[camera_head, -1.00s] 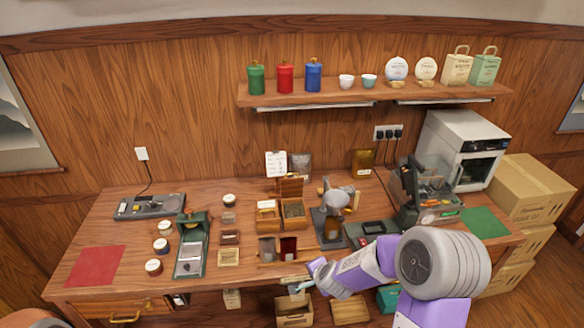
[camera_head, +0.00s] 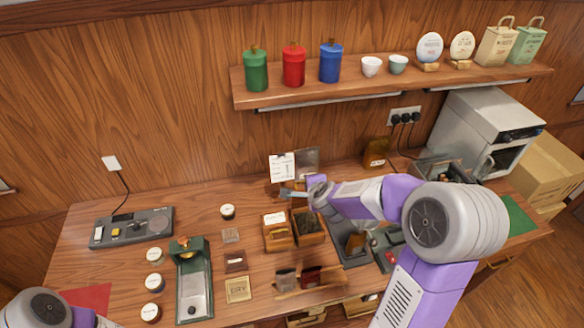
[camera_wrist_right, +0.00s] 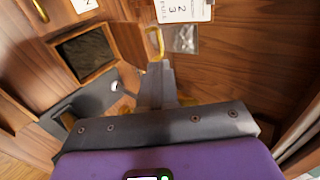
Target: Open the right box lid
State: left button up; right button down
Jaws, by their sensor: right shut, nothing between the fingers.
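The right box (camera_head: 310,239) is a wooden box on the table, its top open on dark contents. In the wrist view its open dark interior (camera_wrist_right: 86,55) shows at upper left. A brass handle (camera_wrist_right: 154,43) stands just beyond my fingertips, apparently on the raised lid; the lid is mostly hidden by my arm in the head view. My right gripper (camera_head: 286,192) is shut and empty behind the box opening; its fingers (camera_wrist_right: 158,72) point towards the handle, contact unclear. The left box (camera_head: 278,240) has a pale label and a brass handle, lid closed. My left gripper is out of view.
A clipboard (camera_head: 282,168) stands behind the boxes. A grey press (camera_head: 352,246) is close on the right, partly under my arm. Divided small trays (camera_head: 311,277) lie in front.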

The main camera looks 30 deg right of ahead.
aim_at(303, 182)
jog(key=shift+b+x, duration=0.55)
jog(key=shift+x, duration=3.9)
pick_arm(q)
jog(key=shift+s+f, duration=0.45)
pick_arm(e)
jog(key=shift+s+d, duration=0.1)
